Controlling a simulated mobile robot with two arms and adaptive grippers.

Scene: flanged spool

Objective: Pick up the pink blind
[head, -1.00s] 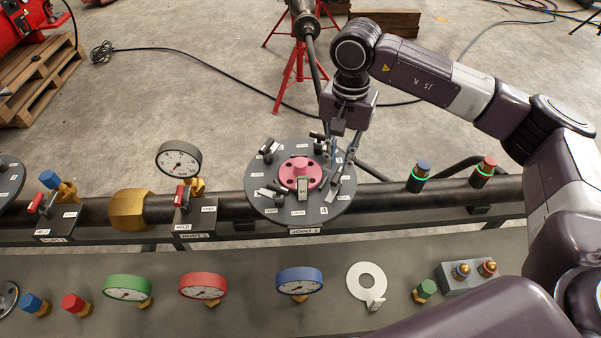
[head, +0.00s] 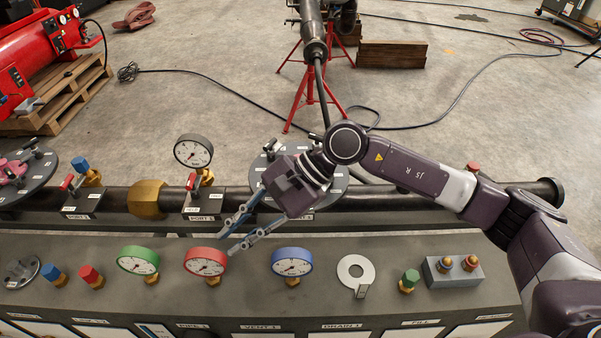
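A pink flanged piece (head: 12,168) sits on the dark round plate at the far left, cut by the picture's edge. The middle plate (head: 338,186), where a pink blind showed earlier, is mostly covered by my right gripper and wrist. I cannot see whether that pink blind is still on it. My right gripper (head: 230,241) points down and left, in front of the middle plate and above the bench between the red and blue gauges. Its two fingers are apart, and nothing shows between them. My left gripper is not in view.
A dial gauge (head: 193,151) stands up from the dark pipe, left of the middle plate. Open floor lies behind the pipe.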

